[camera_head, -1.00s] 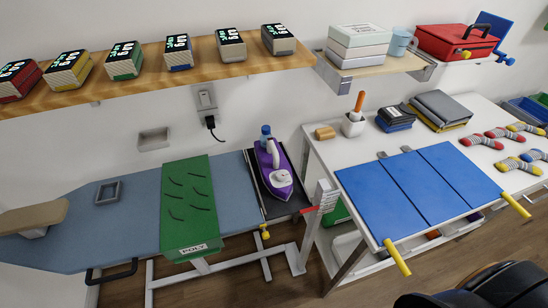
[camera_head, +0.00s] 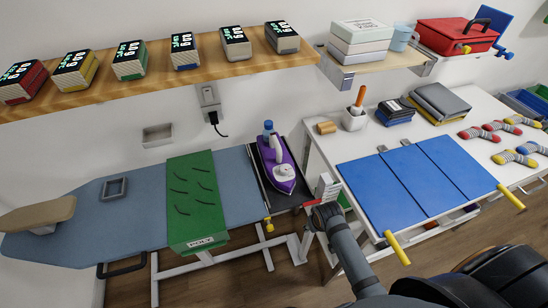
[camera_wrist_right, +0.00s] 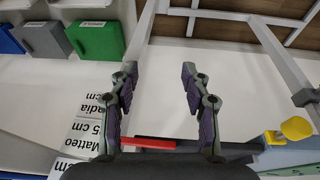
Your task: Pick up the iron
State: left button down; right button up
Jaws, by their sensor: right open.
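The iron (camera_head: 281,170) is purple and white, with a blue cap. It rests on a dark tray (camera_head: 293,201) at the right end of the blue ironing board (camera_head: 240,185), its handle up and its nose towards me. My right gripper (camera_head: 322,211) is in front of the iron and to its right, apart from it, near the tray's corner. In the right wrist view its two fingers (camera_wrist_right: 157,95) are spread with nothing between them. The iron does not show in that view. My left gripper is not in view.
A green cloth (camera_head: 195,195) lies over the board. A small stack of white labels with a red bar (camera_head: 323,187) stands close to my right gripper. A white table with a blue folding board (camera_head: 415,185) is at the right. A shelf (camera_head: 150,83) hangs above.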

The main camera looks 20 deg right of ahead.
notch_tip(320, 180, up, 8)
jog(key=w, duration=0.2)
jog(key=t+y, duration=0.1)
send_near(276, 141)
jog(key=shift+s+a+f+p, duration=0.2)
jog(key=shift+s+f+p, duration=0.15)
jog(key=shift+s+f, duration=0.05)
jog(key=shift+w+d+f, duration=0.1)
jog(key=shift+f, duration=0.3)
jog(key=p+x, duration=0.1)
jog(key=x, duration=0.3)
jog(key=shift+w+f, duration=0.2)
jog(key=shift+w+f+p, duration=0.2)
jog(key=shift+p, duration=0.15)
jog(key=shift+w+p+x, duration=0.2)
jog(key=shift+p+x, duration=0.05)
jog(key=shift+x, duration=0.95)
jog(key=shift+w+p+x, duration=0.2)
jog(key=shift+p+x, duration=0.05)
jog(key=shift+x, duration=0.9)
jog(key=shift+s+d+r, duration=0.1)
jog(key=shift+d+r, duration=0.05)
jog(key=shift+r, duration=0.05)
grip_shut()
